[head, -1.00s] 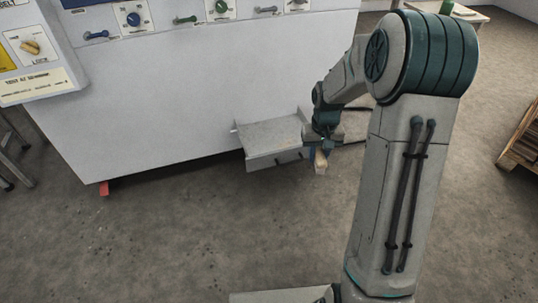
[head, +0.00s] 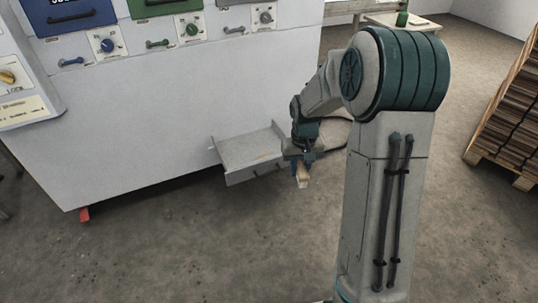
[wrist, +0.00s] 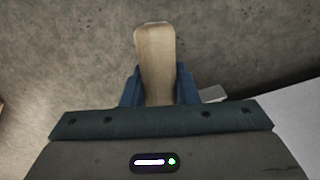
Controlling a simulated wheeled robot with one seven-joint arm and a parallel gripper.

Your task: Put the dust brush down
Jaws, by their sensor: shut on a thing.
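The dust brush (wrist: 155,60) shows in the wrist view as a pale wooden handle with a rounded end. My gripper (wrist: 158,85) is shut on it, with a blue finger on each side. The rest of the brush is hidden by my gripper. In the head view the brush's pale wooden part (head: 303,178) points down from my gripper (head: 301,162), above the floor and just right of the open drawer. No bristles can be made out.
A grey open drawer or tray (head: 240,173) juts from the low front of the white machine (head: 150,130). A small table (head: 400,22) with a green item stands behind. A pallet of stacked boards (head: 510,120) is at the right. The floor (head: 200,250) in front is clear.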

